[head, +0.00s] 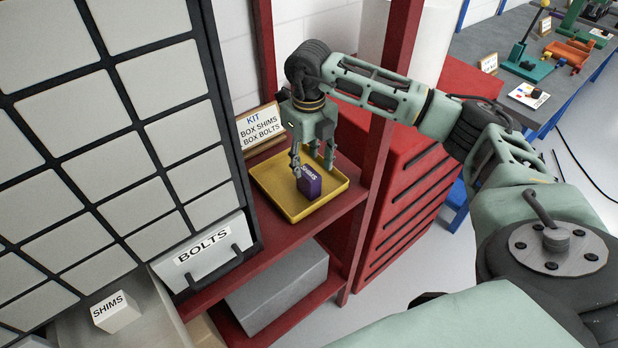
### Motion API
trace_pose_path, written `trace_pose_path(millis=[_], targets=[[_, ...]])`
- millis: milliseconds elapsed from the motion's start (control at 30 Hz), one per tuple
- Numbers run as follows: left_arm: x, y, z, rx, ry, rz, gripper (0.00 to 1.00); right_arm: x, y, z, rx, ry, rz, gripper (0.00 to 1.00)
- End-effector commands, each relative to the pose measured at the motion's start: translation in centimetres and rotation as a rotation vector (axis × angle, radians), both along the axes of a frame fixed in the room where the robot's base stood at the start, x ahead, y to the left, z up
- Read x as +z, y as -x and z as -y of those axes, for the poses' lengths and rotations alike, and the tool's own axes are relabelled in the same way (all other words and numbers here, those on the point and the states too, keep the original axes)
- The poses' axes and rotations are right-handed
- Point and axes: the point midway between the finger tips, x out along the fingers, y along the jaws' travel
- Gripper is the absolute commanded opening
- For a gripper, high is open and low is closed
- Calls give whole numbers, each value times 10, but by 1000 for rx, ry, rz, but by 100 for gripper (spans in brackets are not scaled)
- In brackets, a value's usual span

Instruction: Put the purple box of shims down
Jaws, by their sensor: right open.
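The purple box of shims (309,184) stands in the yellow tray (272,201) on the red shelf, its "SHIMS" label facing up. My right gripper (313,172) points down over the tray, directly at the box. Its fingers are open, one on each side of the box's upper part; whether either finger touches it I cannot tell. My left gripper is not in view.
A kit card (260,127) reading "BOX SHIMS, BOX BOLTS" stands behind the tray. A drawer labelled "BOLTS" (207,253) is at the left. An open drawer holds a white "SHIMS" box (116,311). A red post (388,110) rises close to my right arm.

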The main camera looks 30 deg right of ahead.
Motion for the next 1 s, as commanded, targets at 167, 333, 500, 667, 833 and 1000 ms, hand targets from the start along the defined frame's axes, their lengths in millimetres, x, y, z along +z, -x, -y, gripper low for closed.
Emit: trace_pose_path(millis=[167,333,500,667,833,1000], targets=[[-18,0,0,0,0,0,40,33,-1,0,1,0,4,46],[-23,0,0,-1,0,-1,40,54,0,0,0,0,1,46],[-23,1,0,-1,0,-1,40,61,0,0,0,0,-1,46],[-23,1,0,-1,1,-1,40,61,0,0,0,0,-1,46],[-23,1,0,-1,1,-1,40,61,0,0,0,0,-1,46],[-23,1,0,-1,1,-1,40,60,0,0,1,0,-1,46]])
